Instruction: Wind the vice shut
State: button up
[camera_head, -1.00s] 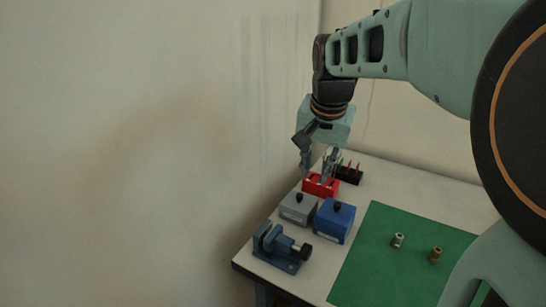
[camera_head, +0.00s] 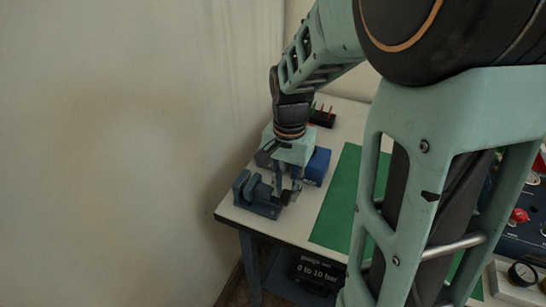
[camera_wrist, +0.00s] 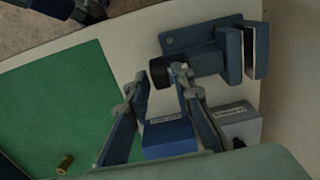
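The blue vice (camera_head: 262,201) sits at the table's near left corner. In the wrist view the vice (camera_wrist: 208,55) shows a gap between its jaws. Its black round knob (camera_wrist: 158,72) is on the side away from the jaws. My gripper (camera_head: 285,194) is low at the knob end of the vice. In the wrist view my gripper (camera_wrist: 158,77) is open, its two fingertips on either side of the knob. The right fingertip looks very close to the knob; I cannot tell whether it touches.
A blue box (camera_head: 317,167) and a grey box (camera_wrist: 241,128) stand close beside the gripper. A green mat (camera_head: 335,215) lies to the right, with a brass fitting (camera_wrist: 65,163). A black rack (camera_head: 322,118) is farther back. A wall bounds the left.

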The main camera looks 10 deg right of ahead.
jog(key=shift+f, duration=0.45)
grip_shut()
jog(key=shift+w+r+p, duration=0.1)
jog(key=shift+r+p, duration=0.05)
jog(key=shift+p, duration=0.3)
jog(key=shift+w+d+g+y+p, duration=0.1)
jog(key=shift+g+y+p, duration=0.3)
jog(key=shift+g+p, duration=0.3)
jog(key=p, duration=0.1)
jog(key=g+y+p, duration=0.1)
jog(key=p, duration=0.1)
jog(key=shift+w+d+g, duration=0.15)
jog(key=shift+w+g, duration=0.05)
jog(key=shift+g, duration=0.1)
jog(key=g, duration=0.1)
jog(key=y+p, duration=0.1)
jog(key=g+y+p, duration=0.1)
jog(key=shift+w+d+f+g, duration=0.2)
jog(key=shift+w+f+g, duration=0.1)
jog(key=shift+w+d+f+g+y+p, duration=0.15)
jog(key=shift+f+g+y+p, duration=0.1)
jog(key=shift+g+y+p, duration=0.4)
